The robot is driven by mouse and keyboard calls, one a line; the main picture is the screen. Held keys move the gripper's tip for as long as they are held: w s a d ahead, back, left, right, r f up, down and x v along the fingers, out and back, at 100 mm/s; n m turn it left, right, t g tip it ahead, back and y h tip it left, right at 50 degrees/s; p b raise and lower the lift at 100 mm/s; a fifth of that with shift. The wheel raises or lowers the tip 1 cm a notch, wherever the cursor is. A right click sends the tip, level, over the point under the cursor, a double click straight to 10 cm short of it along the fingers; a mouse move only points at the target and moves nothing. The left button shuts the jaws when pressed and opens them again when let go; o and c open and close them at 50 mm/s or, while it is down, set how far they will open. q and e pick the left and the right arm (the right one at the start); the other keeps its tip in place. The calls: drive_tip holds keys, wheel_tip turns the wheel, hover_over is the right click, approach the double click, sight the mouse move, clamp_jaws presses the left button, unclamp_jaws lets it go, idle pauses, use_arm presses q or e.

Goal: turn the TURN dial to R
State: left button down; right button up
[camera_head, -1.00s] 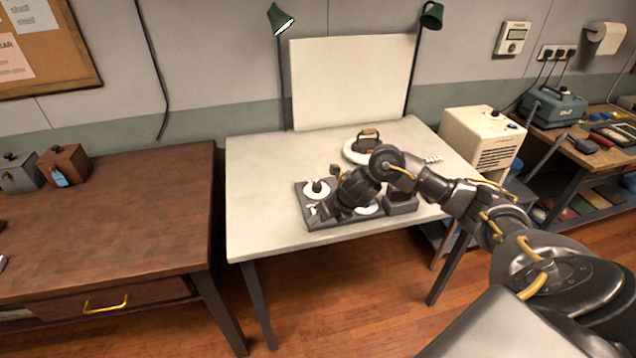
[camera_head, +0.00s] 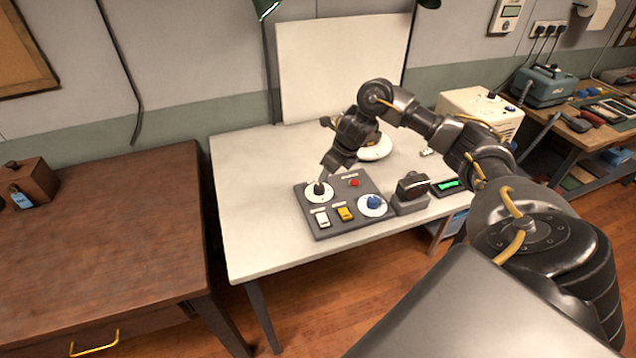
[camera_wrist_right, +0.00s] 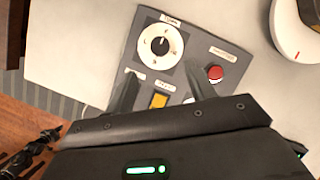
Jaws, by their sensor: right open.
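The TURN dial is a round white plate (camera_wrist_right: 142,52) with a black knob in its middle, at the upper left of the grey control panel (camera_head: 312,226). In the head view the dial (camera_head: 318,192) is at the panel's back left corner. Small letters ring the knob, too small to read surely; a pale mark on the knob points roughly up in the wrist view. My right gripper (camera_wrist_right: 163,82) is open and empty, its two fingers spread above the panel, just short of the dial in the wrist view. In the head view it (camera_head: 329,172) hangs above the dial, apparently apart from it. My left gripper is not in view.
The panel also holds a red button (camera_head: 355,183), a white switch (camera_head: 322,219), a yellow switch (camera_head: 345,213) and a blue knob (camera_head: 374,202). The table's left side is clear.

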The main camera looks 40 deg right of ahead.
drive_tip(key=b, duration=0.1)
hover_over(320, 187)
drive_tip(key=s, duration=0.2)
drive_tip(key=f, duration=0.5)
drive_tip(key=shift+s+d+f, duration=0.1)
drive_tip(key=shift+s+d, duration=0.05)
drive_tip(key=shift+s, duration=0.05)
drive_tip(key=x, duration=0.3)
drive_tip(key=shift+w+f, duration=0.1)
drive_tip(key=shift+w, duration=0.1)
drive_tip(key=shift+w+f, duration=0.1)
drive_tip(key=shift+f, duration=0.2)
drive_tip(key=shift+w+f, duration=0.1)
drive_tip(key=shift+f, duration=0.15)
drive_tip(key=c, duration=1)
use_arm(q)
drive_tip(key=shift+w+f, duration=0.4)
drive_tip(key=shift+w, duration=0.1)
use_arm(e)
drive_tip(key=shift+o, duration=0.2)
use_arm(q)
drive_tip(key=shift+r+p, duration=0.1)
drive_tip(key=shift+p, duration=0.2)
use_arm(e)
drive_tip(key=shift+r, duration=0.1)
